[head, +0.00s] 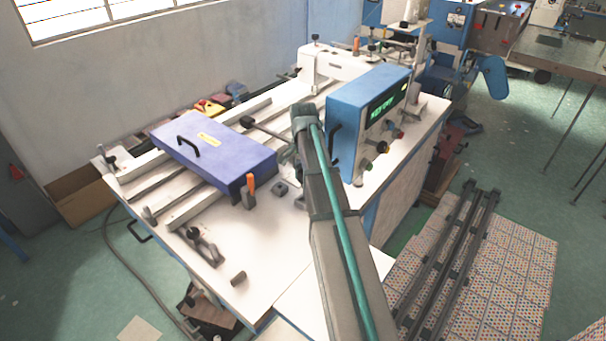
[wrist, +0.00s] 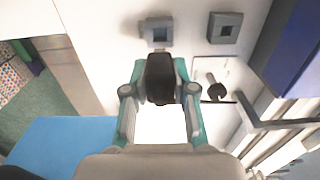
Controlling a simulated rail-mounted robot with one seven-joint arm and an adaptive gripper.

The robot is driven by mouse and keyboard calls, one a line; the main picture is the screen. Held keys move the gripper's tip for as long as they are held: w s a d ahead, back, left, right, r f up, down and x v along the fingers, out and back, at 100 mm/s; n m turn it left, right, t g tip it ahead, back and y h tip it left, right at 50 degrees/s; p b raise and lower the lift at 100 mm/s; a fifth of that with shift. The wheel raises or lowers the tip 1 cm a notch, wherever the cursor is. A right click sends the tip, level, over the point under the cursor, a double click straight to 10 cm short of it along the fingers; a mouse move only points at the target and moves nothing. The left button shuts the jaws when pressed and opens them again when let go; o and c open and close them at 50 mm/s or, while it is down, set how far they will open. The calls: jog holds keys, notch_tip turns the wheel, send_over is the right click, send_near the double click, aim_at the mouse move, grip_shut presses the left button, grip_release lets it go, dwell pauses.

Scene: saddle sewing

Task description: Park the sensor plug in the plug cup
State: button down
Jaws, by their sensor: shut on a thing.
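My gripper (wrist: 161,92) has its teal fingers shut on a dark, blocky piece, which I take as the sensor plug (wrist: 160,78). The plug sits between the fingertips in the wrist view. Just beyond it is a grey square block with a recess (wrist: 157,31), partly behind the plug; a second such block (wrist: 225,27) stands to its right. One grey block (head: 280,188) also shows in the head view. I cannot tell which block is the plug cup, or whether the plug touches one. In the head view my arm hides the fingertips and plug.
A blue instrument box (head: 366,110) with a green display stands right of my arm. A purple-blue cover with a handle (head: 213,152) lies left. An orange-handled tool (head: 250,185) stands near the cover's corner.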

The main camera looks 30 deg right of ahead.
jog(key=shift+f+b, duration=0.75)
jog(key=shift+f, duration=1.75)
jog(key=shift+f, duration=1.45)
dwell(1.0)
jog(key=c, duration=0.9)
grip_release()
jog(key=shift+o, duration=0.2)
jog(key=shift+r, duration=0.15)
notch_tip(320, 180, up, 12)
jog(key=shift+f, duration=0.1)
